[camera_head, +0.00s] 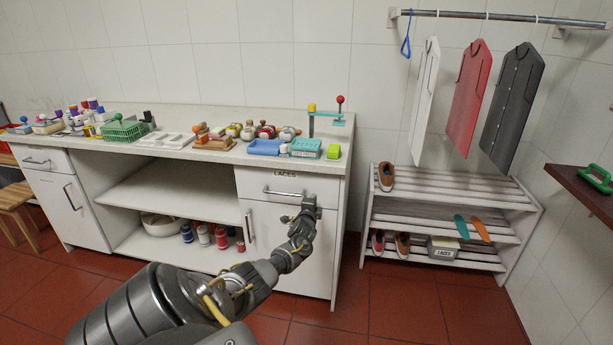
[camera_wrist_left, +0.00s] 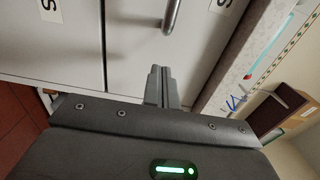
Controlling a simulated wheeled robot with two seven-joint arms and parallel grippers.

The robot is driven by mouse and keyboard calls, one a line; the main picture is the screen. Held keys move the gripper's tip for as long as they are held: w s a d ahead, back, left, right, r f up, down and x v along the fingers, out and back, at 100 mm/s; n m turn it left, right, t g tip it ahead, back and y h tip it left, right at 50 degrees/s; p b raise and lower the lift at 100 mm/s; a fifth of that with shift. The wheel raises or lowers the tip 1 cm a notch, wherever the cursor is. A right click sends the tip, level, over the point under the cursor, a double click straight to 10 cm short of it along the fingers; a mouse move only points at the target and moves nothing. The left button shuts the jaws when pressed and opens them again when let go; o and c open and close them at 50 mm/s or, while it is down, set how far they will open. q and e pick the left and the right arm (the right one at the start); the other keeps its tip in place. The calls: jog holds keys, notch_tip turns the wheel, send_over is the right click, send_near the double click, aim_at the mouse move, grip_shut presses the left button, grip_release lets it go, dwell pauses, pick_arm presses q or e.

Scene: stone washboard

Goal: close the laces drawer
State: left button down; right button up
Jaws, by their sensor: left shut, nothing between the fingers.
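The laces drawer (camera_head: 260,180) is the white front marked LACES under the right end of the counter. It looks flush or almost flush with the cabinet; a small gap cannot be told. Its bar handle (camera_head: 283,192) runs across the front. My left gripper (camera_head: 308,204) is at the right part of the drawer front, just right of the handle. In the left wrist view the left gripper's fingers (camera_wrist_left: 161,86) are together and empty, pointing at the white front, with a metal handle (camera_wrist_left: 172,14) just ahead. Contact cannot be told. My right gripper is not in view.
A cabinet door with a vertical handle (camera_head: 249,227) is below the drawer. Open shelves (camera_head: 160,195) with spools are to its left. The counter (camera_head: 215,155) carries several small items. A slatted shoe rack (camera_head: 450,198) stands right, with floor between.

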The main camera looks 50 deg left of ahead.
pick_arm(q)
jog(key=p+v, duration=0.1)
jog(key=v, duration=0.9)
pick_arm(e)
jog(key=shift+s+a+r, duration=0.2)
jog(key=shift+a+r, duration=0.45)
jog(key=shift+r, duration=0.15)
pick_arm(q)
jog(key=shift+d+p, duration=0.1)
jog(key=shift+p, duration=0.2)
